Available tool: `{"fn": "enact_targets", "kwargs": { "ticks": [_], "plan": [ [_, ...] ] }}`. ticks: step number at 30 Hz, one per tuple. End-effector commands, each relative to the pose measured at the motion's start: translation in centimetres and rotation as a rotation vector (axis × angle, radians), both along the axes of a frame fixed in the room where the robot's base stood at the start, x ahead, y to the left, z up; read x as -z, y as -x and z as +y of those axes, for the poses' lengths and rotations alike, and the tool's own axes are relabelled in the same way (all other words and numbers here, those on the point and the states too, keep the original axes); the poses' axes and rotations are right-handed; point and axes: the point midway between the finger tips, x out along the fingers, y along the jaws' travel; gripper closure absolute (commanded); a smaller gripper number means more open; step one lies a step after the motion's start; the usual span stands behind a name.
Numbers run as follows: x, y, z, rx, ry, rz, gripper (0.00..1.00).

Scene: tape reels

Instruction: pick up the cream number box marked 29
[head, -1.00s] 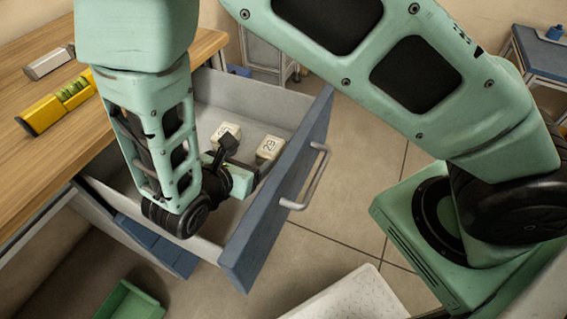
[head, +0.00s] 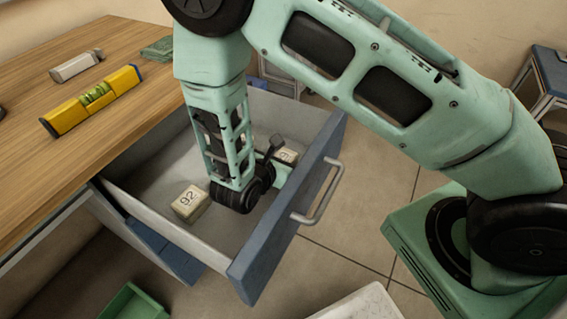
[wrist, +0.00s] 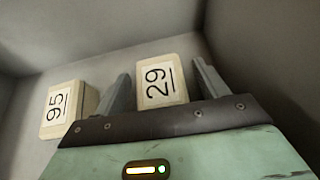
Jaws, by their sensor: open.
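The cream number box marked 29 (wrist: 157,84) lies in the drawer and stands between the open fingers of my gripper (wrist: 163,70) in the wrist view. The fingers are on either side of it; I cannot tell whether they touch it. A cream box marked 95 (wrist: 66,110) is just left of the left finger.
The open drawer (head: 311,196) has grey walls and a blue front with a handle (head: 318,196). A green bin (head: 132,303) is below.

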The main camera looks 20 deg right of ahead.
Motion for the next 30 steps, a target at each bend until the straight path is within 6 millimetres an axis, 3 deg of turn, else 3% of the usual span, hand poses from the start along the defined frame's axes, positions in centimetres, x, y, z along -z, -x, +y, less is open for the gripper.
{"fn": "enact_targets", "kwargs": {
  "ticks": [5, 10, 11, 23, 30],
  "plan": [
    [0.0, 0.0, 0.0, -0.001, 0.0, 0.0, 0.27],
    [0.0, 0.0, 0.0, -0.001, 0.0, 0.0, 0.75],
    [0.0, 0.0, 0.0, -0.001, 0.0, 0.0, 0.77],
    [-0.7, 0.0, 0.1, -0.001, -0.001, -0.001, 0.76],
    [-4.4, 0.0, 0.1, -0.002, -0.003, -0.004, 0.76]
  ]
}}
